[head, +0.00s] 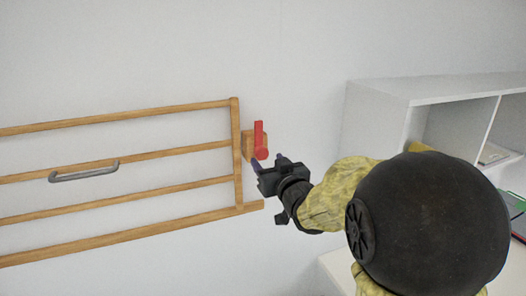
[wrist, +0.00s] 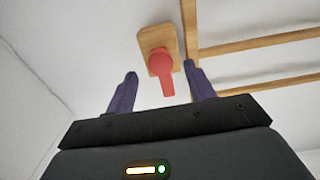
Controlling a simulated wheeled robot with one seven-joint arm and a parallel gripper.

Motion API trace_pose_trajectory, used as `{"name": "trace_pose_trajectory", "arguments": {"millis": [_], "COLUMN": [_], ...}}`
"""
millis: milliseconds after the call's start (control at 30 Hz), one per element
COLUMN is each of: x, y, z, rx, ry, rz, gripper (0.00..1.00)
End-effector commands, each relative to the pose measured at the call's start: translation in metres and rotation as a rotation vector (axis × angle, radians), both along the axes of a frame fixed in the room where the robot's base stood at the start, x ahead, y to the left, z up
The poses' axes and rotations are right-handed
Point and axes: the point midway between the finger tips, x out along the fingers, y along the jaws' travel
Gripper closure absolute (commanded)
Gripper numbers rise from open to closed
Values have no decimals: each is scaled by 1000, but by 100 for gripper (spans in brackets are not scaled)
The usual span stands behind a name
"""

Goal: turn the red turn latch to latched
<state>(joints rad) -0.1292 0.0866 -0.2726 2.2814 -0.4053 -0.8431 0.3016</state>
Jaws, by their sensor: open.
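The red turn latch (head: 260,137) is on a small wooden block (head: 247,143) at the right end of the wooden rail gate (head: 236,150). In the head view its handle points up from a round hub. In the wrist view the red latch (wrist: 162,70) lies ahead, its handle pointing toward my gripper, between the lines of the two fingers. My gripper (head: 267,163) is just below and right of the latch. In the wrist view my gripper (wrist: 162,84) has its purple fingers apart with nothing held. I cannot tell whether a finger touches the latch.
A grey metal handle (head: 84,172) is on the gate's rail to the left. A white shelf unit (head: 420,95) stands on the right, partly hidden by my arm. The wall around the latch is bare.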

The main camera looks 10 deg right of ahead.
Motion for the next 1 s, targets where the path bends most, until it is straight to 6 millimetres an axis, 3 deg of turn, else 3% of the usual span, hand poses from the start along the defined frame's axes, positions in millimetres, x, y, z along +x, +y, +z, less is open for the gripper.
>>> {"name": "trace_pose_trajectory", "arguments": {"millis": [300, 667, 933, 1000], "x": [36, 40, 40, 40], "y": [6, 7, 7, 7], "z": [1, 0, 0, 0], "rx": [0, 1, 1, 1], "ry": [1, -1, 0, 0], "rz": [1, 1, 1, 1], "gripper": [46, 46, 95, 100]}}
